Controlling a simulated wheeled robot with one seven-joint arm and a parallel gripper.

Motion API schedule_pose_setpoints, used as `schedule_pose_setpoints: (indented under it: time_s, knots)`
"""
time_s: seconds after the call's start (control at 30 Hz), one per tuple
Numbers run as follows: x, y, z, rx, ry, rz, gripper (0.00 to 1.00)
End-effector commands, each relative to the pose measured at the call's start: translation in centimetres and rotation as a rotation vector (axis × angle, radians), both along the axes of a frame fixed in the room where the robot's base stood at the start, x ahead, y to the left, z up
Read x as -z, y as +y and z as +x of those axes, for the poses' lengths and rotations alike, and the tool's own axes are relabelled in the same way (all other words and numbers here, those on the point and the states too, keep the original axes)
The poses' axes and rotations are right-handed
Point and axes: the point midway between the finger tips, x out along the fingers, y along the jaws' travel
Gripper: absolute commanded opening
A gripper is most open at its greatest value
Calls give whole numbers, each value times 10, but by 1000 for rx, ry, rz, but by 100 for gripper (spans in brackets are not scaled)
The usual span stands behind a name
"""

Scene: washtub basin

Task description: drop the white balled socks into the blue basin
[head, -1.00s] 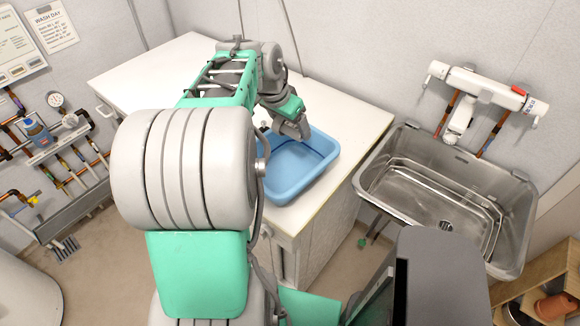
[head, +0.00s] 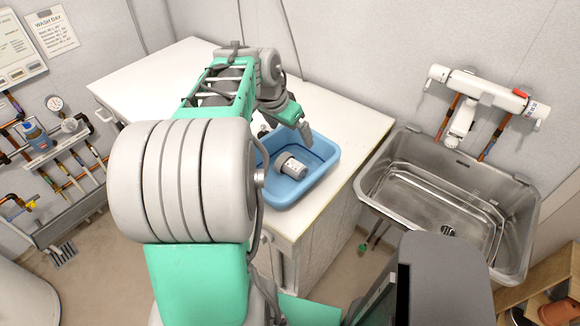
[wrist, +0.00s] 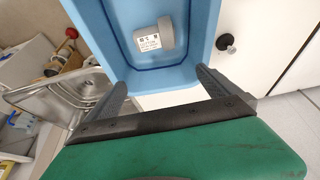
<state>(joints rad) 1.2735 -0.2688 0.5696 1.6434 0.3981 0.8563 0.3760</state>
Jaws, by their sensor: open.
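The blue basin (head: 326,160) stands on the white counter near its front edge. A pale grey-white cylinder (head: 291,168) with a darker grey end and a printed label lies on its side inside the basin. It also shows in the wrist view (wrist: 148,40), where it looks like a jar or can rather than balled socks. No balled socks are visible elsewhere. My gripper (head: 304,132) is above the basin's far part, apart from the cylinder.
The white counter (head: 350,115) is clear right of the basin; my arm hides part of its left side. A steel sink (head: 400,190) with a white wall tap unit (head: 475,90) is to the right. Pipes and a shelf with bottles line the left wall.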

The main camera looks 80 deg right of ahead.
Motion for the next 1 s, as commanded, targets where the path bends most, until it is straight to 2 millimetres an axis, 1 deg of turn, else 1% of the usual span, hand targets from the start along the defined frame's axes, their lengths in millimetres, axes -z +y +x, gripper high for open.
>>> schedule_pose_setpoints:
  time_s: [0.2, 0.3, 0.43, 0.77, 0.87, 0.97, 1.0]
  knots:
    - [-41, 16, 8, -2, -3, -4, 100]
    - [-55, 21, 10, -2, -2, -2, 100]
    - [-61, 24, 11, 0, -2, 1, 100]
    - [-62, 25, 13, -8, -1, 0, 100]
    - [-61, 34, 36, -88, 0, 4, 100]
    - [-59, 61, 87, -277, 6, 11, 100]
    - [-57, 78, 111, -377, 9, 14, 100]
